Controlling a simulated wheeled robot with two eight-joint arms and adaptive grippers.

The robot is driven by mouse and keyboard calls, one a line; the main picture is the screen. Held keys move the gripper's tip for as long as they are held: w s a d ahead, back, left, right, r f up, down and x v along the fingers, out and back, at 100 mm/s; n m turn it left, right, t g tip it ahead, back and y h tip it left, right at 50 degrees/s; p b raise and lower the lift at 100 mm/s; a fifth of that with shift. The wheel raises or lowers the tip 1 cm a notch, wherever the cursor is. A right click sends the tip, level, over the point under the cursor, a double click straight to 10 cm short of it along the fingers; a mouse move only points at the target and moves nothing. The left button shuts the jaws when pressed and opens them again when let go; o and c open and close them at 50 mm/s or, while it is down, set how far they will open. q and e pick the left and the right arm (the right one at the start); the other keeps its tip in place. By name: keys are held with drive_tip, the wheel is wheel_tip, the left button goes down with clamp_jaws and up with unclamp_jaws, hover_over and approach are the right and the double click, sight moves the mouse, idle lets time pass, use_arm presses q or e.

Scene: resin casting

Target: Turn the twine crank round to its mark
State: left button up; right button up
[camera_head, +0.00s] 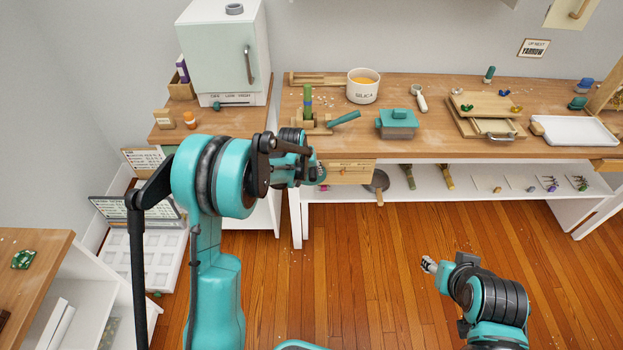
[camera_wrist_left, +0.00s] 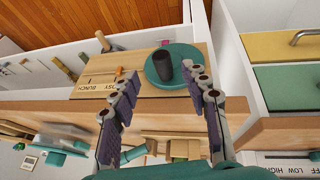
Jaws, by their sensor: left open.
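The twine crank shows in the left wrist view as a teal disc (camera_wrist_left: 157,82) with a dark upright knob (camera_wrist_left: 163,64). It sits on a wooden panel (camera_wrist_left: 97,62) with partly hidden lettering and a small orange mark (camera_wrist_left: 121,71). In the head view the panel (camera_head: 352,172) hangs below the bench's front edge, and my left gripper (camera_head: 314,173) mostly hides the crank. In the wrist view my left gripper (camera_wrist_left: 161,80) is open, its fingers on either side of the knob, with nothing gripped. My right gripper (camera_head: 429,265) is low over the floor; its jaws are too small to judge.
The bench top (camera_head: 440,94) carries a silica tub (camera_head: 363,88), a teal box (camera_head: 397,123) and a wooden stand with a green spool (camera_head: 308,104). A pale oven (camera_head: 220,55) stands at the left. A shelf (camera_head: 470,187) runs below. The floor in front is clear.

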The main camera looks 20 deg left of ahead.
sight(312, 177)
use_arm(q)
drive_tip(key=b+x, duration=0.3)
drive_tip(key=x, duration=0.5)
drive_tip(key=shift+a+f, duration=0.1)
drive_tip(key=shift+f, duration=0.15)
clamp_jaws()
